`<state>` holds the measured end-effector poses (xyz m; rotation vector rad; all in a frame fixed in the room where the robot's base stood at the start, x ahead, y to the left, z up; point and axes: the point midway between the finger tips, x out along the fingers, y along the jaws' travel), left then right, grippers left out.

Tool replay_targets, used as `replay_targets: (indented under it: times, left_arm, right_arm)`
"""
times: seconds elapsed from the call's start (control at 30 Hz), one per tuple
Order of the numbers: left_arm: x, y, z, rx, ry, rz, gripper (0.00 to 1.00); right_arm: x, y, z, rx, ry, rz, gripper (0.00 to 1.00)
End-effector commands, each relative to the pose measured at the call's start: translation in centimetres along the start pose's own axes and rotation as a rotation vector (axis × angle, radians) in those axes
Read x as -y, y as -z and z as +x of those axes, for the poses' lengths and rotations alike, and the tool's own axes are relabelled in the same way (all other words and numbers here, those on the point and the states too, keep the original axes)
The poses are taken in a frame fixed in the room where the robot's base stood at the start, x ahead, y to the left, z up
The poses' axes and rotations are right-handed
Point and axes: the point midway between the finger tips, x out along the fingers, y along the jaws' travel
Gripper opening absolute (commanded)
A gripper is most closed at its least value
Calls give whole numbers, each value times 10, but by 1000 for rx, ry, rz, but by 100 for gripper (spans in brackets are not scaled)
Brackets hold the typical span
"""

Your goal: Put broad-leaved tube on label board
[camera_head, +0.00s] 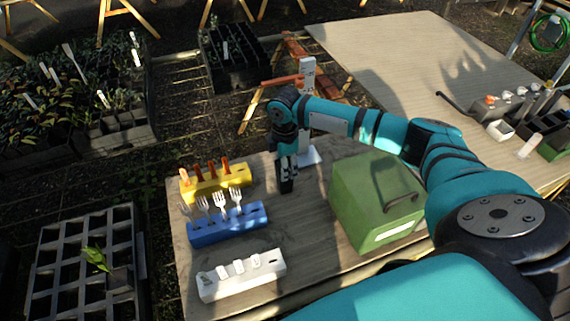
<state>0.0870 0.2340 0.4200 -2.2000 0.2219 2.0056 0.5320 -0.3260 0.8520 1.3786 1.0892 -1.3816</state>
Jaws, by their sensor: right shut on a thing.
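A broad-leaved green seedling (97,259) stands in a grey cell tray (52,235) at the lower left, far from my gripper. My right gripper (286,186) points down over the wooden table, beside the blue block. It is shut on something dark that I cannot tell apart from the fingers. An upright white board with dark marks (308,75) stands just behind the gripper on a white base (310,157), partly hidden by my right arm. I cannot tell whether it is the label board. My left gripper is not in view.
A yellow block (215,184), a blue block with forks (228,228) and a white block with labels (242,275) stand left on the table (310,265). A green box (375,200) stands right of the gripper. Planted trays (115,140) lie beyond.

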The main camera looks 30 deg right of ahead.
Motion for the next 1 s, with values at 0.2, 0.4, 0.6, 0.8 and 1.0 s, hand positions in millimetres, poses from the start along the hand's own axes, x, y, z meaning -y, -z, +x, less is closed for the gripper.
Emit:
replay_targets:
  times: [0.2,0.4,0.6,0.8,1.0]
  left_arm:
    - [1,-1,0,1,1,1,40]
    - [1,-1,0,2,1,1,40]
    - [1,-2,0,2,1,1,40]
    - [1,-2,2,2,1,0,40]
    - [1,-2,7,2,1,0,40]
  right_arm:
    - [0,0,2,0,0,1,7]
    - [0,0,2,0,0,1,68]
    - [0,0,2,0,0,1,68]
    - [-1,0,-8,-2,-2,1,68]
    - [-1,0,-46,-2,-5,0,68]
